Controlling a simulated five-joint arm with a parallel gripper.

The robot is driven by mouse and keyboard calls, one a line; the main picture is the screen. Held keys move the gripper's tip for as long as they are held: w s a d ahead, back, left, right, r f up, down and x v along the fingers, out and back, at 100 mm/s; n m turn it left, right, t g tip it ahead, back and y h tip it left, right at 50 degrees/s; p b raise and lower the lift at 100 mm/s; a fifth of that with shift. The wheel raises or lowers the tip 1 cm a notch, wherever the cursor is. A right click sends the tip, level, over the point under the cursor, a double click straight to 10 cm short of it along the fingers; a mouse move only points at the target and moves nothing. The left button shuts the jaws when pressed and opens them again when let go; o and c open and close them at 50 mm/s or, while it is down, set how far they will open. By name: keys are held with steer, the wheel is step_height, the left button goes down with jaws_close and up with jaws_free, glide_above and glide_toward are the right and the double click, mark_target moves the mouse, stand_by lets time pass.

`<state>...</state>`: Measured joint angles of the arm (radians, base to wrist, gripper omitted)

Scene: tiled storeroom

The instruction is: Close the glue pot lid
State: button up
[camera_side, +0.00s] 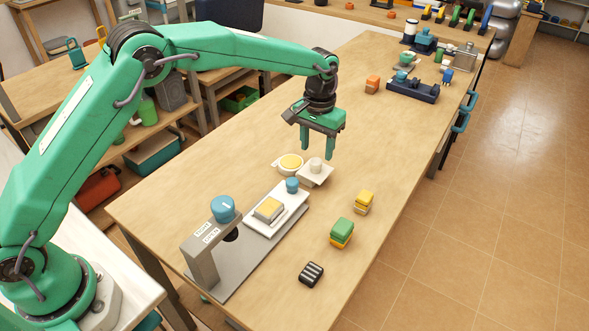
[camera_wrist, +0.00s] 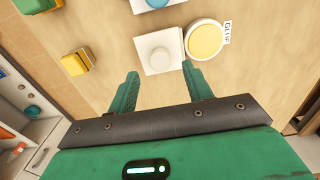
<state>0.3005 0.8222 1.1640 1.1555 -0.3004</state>
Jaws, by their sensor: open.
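The glue pot (camera_side: 290,162) is a low white round pot with a yellow top face. In the wrist view the pot (camera_wrist: 205,40) has a "GLUE" label (camera_wrist: 227,32) at its right. A white square lid with a round knob (camera_side: 315,173) is right beside the pot, not over it; it also shows in the wrist view (camera_wrist: 150,67). I cannot tell whether lid and pot are joined. My gripper (camera_side: 317,152) is open and empty above the lid, pointing down. In the wrist view its fingertips (camera_wrist: 160,72) are spread at the lid's near side.
A grey stand with a blue knob (camera_side: 223,208) and a white plate (camera_side: 262,227) carrying a block are close by. Stacked blocks (camera_side: 342,232), a yellow block (camera_side: 364,202) and a black striped block (camera_side: 311,274) lie at the right. The table beyond my gripper is mostly clear.

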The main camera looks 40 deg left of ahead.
mark_target(316, 161)
steer(key=shift+f, duration=2.2)
jaws_close()
